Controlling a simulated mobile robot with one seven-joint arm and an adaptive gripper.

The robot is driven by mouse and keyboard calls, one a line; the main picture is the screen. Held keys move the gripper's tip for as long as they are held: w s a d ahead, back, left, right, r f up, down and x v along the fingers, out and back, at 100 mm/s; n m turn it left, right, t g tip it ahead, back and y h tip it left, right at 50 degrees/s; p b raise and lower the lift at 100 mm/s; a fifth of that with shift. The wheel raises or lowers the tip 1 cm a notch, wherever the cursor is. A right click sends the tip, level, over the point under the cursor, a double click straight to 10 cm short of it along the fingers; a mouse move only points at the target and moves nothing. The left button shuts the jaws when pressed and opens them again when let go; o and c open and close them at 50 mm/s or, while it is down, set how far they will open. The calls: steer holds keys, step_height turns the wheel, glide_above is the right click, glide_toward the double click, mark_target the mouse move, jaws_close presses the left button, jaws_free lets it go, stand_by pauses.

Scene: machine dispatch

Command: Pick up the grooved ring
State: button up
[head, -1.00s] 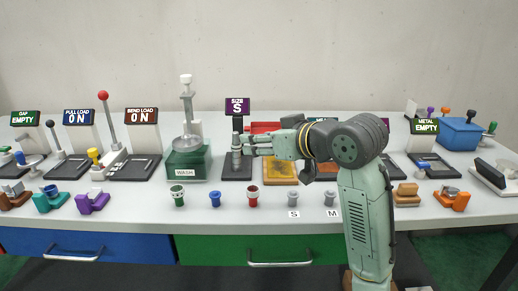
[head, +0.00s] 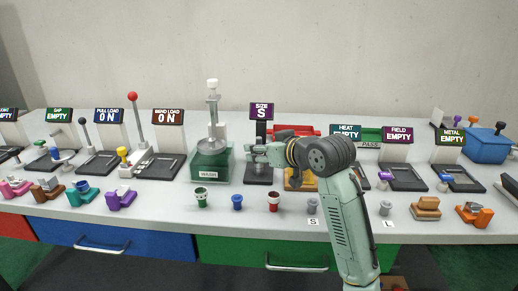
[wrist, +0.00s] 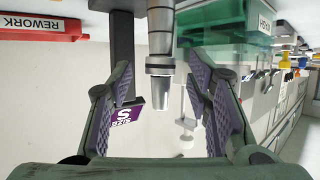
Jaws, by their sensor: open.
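The size station (head: 258,175), its sign reading S, stands near the middle of the table. In the wrist view, which appears upside down, its metal gauge post (wrist: 161,35) reaches between my fingers. A grey band with a dark groove, apparently the grooved ring (wrist: 160,65), sits around the post above its narrower tapered end. My gripper (wrist: 163,92) is open, with a purple-padded finger on each side of the post and visible gaps to both. In the head view my gripper (head: 256,152) is at the station, and the ring is too small to make out.
The green wash station (head: 211,165) stands close to the left of the size station. Small coloured parts, including a red-banded cup (head: 273,200), line the front.

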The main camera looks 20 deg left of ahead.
jaws_close()
stand_by(0.5)
steer(key=shift+r, duration=0.1)
